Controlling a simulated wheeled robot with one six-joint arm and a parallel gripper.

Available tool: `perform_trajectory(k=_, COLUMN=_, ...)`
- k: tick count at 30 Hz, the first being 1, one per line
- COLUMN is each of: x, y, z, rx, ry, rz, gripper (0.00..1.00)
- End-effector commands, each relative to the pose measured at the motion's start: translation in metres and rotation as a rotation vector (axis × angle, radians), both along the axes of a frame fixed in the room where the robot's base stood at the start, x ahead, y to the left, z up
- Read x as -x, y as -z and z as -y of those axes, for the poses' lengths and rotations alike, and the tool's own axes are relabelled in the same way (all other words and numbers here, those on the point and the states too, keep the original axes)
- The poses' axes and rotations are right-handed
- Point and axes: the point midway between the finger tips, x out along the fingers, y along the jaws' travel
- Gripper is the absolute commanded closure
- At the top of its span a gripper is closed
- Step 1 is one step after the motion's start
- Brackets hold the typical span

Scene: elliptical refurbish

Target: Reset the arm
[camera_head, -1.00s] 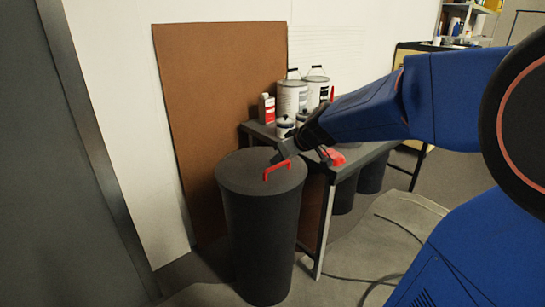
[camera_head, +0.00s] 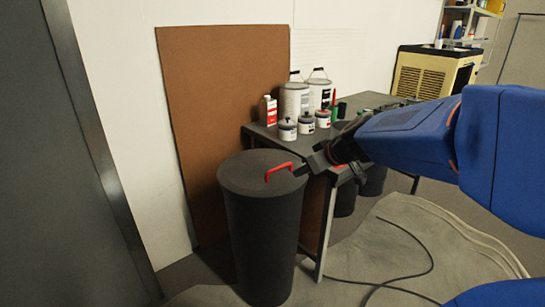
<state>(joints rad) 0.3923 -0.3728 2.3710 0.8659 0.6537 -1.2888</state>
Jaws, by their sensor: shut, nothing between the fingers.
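My blue arm (camera_head: 410,135) reaches in from the right. My gripper (camera_head: 304,169) is dark and shut, with nothing held. In the picture its tip lies just right of the red handle on the dark bin's lid; I cannot tell whether they touch. The dark round bin (camera_head: 262,230) stands upright on the floor with its lid on. The red handle (camera_head: 278,170) sits on top of the lid. A red object at the table's edge is mostly hidden behind my gripper.
A grey table (camera_head: 262,134) stands right behind the bin, holding paint cans (camera_head: 295,98), small jars (camera_head: 288,130) and a red-white bottle (camera_head: 268,110). A brown board (camera_head: 215,110) leans on the wall. A cable (camera_head: 425,255) lies on the floor. A yellowish machine (camera_head: 430,72) stands behind.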

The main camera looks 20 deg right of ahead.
Motion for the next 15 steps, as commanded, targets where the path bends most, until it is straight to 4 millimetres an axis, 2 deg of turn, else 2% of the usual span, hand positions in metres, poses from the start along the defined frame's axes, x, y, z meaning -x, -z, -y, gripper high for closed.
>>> perform_trajectory(k=5, x=0.003, y=0.000, z=-0.003, rx=-0.002, ry=-0.002, rz=-0.005, gripper=1.00)
perform_trajectory(k=8, x=0.016, y=0.001, z=-0.016, rx=-0.012, ry=-0.009, rz=-0.030, gripper=1.00)
perform_trajectory(k=11, x=0.041, y=0.005, z=-0.038, rx=-0.028, ry=-0.012, rz=-0.085, gripper=1.00)
perform_trajectory(k=15, x=0.090, y=0.017, z=-0.065, rx=-0.038, ry=0.011, rz=-0.190, gripper=1.00)
